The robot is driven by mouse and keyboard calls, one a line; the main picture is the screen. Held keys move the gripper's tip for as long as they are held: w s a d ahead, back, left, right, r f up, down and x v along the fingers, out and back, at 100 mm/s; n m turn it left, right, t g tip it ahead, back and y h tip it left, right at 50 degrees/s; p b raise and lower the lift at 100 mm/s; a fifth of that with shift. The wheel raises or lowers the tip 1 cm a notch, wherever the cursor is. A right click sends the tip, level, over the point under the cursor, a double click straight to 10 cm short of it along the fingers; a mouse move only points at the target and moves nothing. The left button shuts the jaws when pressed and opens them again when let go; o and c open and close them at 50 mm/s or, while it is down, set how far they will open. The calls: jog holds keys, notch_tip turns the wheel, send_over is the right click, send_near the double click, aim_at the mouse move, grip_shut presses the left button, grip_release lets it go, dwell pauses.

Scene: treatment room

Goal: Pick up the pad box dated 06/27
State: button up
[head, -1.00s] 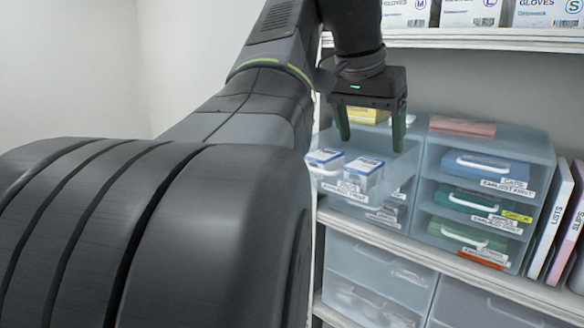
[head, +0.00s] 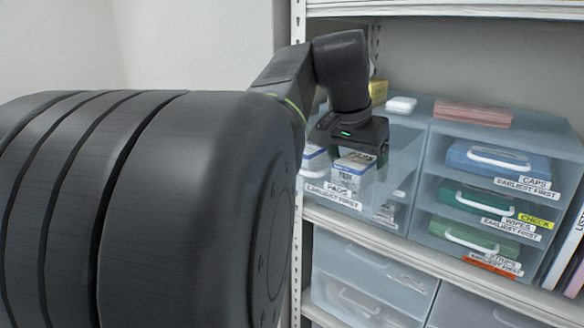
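Two white-and-blue pad boxes are in the open clear drawer labelled PADS (head: 338,196). One pad box (head: 353,172) is at the right, and the other pad box (head: 314,162) is to its left, partly hidden. No date can be read on either. My gripper (head: 358,156) is low over the right box, pointing down. One dark finger shows at the box's right side. The other is hard to make out, and my gripper hides the box's top, so I cannot tell whether the fingers touch it.
A closed drawer unit (head: 490,195) with caps, wipes and strips labels stands to the right. A pink stack (head: 473,114) lies on top of it. A white item (head: 401,105) and a yellow item (head: 378,92) are behind my gripper. A shelf board is above.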

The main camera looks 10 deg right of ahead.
jog(key=shift+f, duration=0.2)
jog(key=c, duration=1)
jog(key=shift+c, duration=0.4)
jog(key=shift+r, duration=0.15)
